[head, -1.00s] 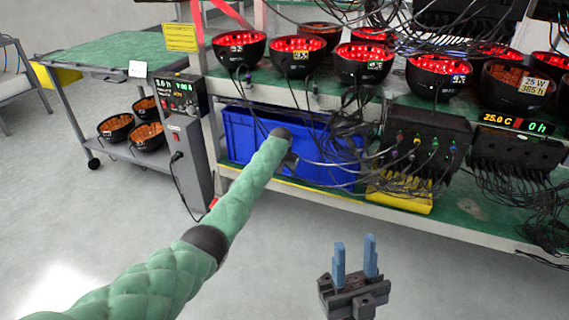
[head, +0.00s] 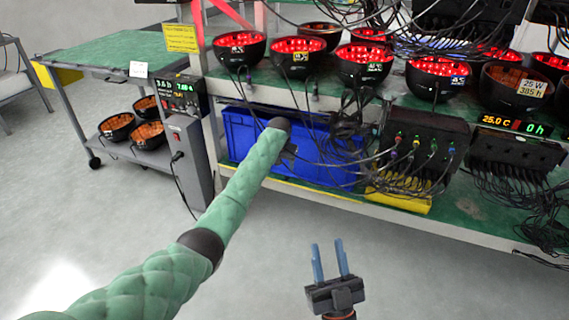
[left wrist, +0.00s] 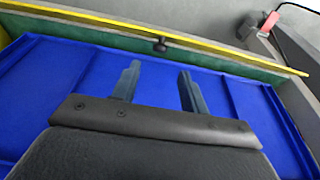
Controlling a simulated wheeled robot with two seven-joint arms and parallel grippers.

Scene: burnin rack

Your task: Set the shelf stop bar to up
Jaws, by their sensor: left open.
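The stop bar appears to be the thin yellow bar (head: 318,190) along the front edge of the lower shelf, in front of a blue crate (head: 235,133). In the left wrist view the yellow bar (left wrist: 225,58) runs across the top, with a black knob (left wrist: 160,45) near its middle. My left gripper (head: 288,157) is at the crate's front, its fingers mostly hidden in the head view. In the left wrist view my left gripper (left wrist: 157,82) is open and empty, its fingers over the blue crate, apart from the knob in the picture. My right gripper (head: 330,262) is open and empty over the floor.
Cables hang in front of the crate's right part and a black connector box (head: 425,135). Bowl-shaped lamps glowing red (head: 365,62) stand on the shelf above. A grey cabinet (head: 187,150) and a green-topped cart (head: 100,55) stand left. The floor in front is clear.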

